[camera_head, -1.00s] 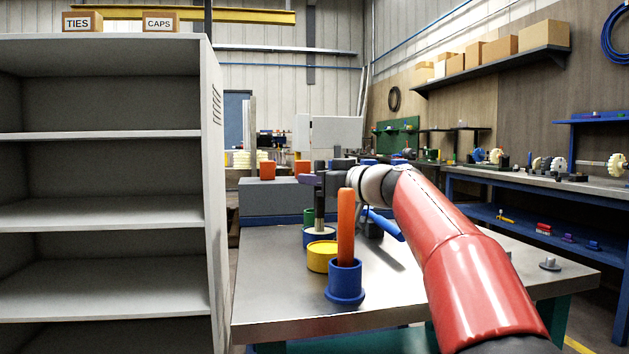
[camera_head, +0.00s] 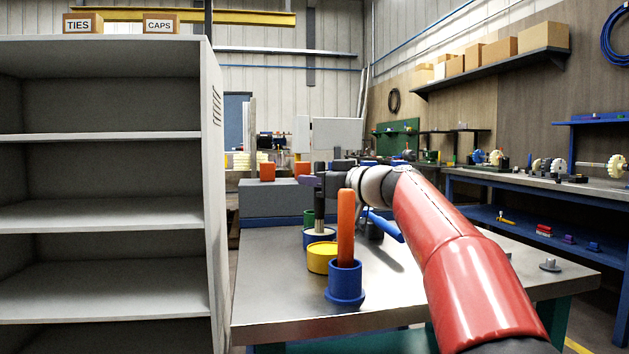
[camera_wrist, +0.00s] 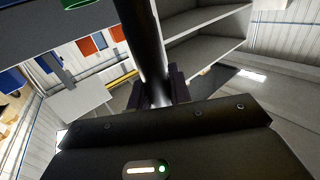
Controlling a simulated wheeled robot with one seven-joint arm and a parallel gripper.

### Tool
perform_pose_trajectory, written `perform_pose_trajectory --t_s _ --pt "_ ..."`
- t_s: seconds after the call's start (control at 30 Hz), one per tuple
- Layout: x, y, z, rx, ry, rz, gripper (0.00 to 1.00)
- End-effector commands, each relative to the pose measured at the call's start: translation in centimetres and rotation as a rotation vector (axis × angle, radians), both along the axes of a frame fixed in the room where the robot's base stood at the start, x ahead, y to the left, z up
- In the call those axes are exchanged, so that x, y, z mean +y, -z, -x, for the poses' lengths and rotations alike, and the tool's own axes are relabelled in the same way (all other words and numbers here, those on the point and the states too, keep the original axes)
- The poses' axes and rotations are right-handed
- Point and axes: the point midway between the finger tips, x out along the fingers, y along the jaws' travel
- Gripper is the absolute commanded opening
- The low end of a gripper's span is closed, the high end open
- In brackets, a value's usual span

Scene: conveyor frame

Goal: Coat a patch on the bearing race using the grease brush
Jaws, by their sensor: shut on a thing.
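My gripper (camera_head: 321,181) is shut on a dark upright handle, which I take to be the grease brush (camera_head: 320,211). The handle also runs between the fingers in the wrist view (camera_wrist: 143,45). Its lower end is at a blue round pot with a pale top (camera_head: 320,241), behind the yellow pot. I cannot tell whether the tip touches the pale surface or is in it; bristles are not visible. I cannot make out the bearing race for certain.
A yellow pot (camera_head: 322,259) and a blue holder (camera_head: 345,286) with an upright orange stick (camera_head: 346,229) stand nearer on the metal table (camera_head: 280,304). A grey shelf unit (camera_head: 213,200) stands close on the left. The table's right front is mostly clear, with a small metal peg (camera_head: 550,265).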

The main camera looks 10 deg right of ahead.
Motion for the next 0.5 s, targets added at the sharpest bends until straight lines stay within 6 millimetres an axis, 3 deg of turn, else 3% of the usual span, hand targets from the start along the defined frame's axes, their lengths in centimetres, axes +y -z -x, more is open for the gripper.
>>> perform_pose_trajectory --t_s 0.5 --pt "0.0 -4.2 0.0 -0.001 0.001 -0.001 0.0"
